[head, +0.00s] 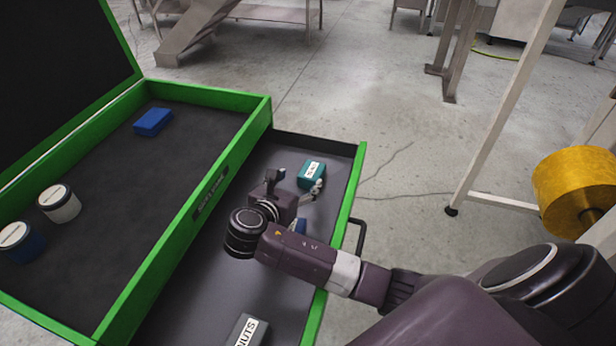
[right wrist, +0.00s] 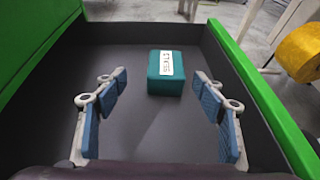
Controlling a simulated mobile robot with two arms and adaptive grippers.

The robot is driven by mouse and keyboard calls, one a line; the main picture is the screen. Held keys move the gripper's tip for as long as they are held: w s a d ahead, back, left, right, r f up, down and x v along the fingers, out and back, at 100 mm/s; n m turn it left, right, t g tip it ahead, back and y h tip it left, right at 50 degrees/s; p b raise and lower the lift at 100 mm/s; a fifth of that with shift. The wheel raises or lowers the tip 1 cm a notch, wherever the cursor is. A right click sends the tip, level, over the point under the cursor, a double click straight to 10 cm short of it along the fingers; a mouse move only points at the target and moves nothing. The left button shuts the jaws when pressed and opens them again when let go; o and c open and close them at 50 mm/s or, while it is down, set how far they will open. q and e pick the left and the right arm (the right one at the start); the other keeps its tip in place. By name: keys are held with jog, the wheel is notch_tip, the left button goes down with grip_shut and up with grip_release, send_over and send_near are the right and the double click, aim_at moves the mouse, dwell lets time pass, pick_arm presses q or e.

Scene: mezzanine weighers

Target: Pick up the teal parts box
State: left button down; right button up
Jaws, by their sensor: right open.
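The teal parts box (head: 312,173) has a white label on top and lies in the far part of the open drawer (head: 346,205). In the right wrist view the teal parts box (right wrist: 166,84) is ahead, between and beyond the fingertips, standing on the dark drawer floor. My right gripper (head: 297,183) is open and empty over the drawer, just short of the box. Its two blue-padded fingers are spread wide in the right wrist view (right wrist: 160,88). I see no contact with the box. My left gripper is not in view.
A grey box (head: 249,331) marked "NUTS" lies near the drawer's near end. The green-rimmed upper tray (head: 255,100) holds a blue box (head: 153,122), a white canister (head: 60,203) and a blue canister (head: 20,242). A yellow roll (head: 572,185) and a stand leg are at the right.

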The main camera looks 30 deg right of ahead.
aim_at(310, 173)
jog(key=shift+w+d+f, duration=0.1)
jog(key=shift+w+d, duration=0.05)
jog(key=shift+d, duration=0.3)
jog(key=shift+w+d+f, duration=0.1)
jog(key=shift+d, duration=0.35)
jog(key=x, duration=0.5)
jog(key=shift+s+d+p, duration=0.1)
jog(key=shift+d+p, duration=0.1)
jog(key=shift+p, duration=0.1)
jog(key=shift+c, duration=0.5)
jog(key=c, duration=1.2)
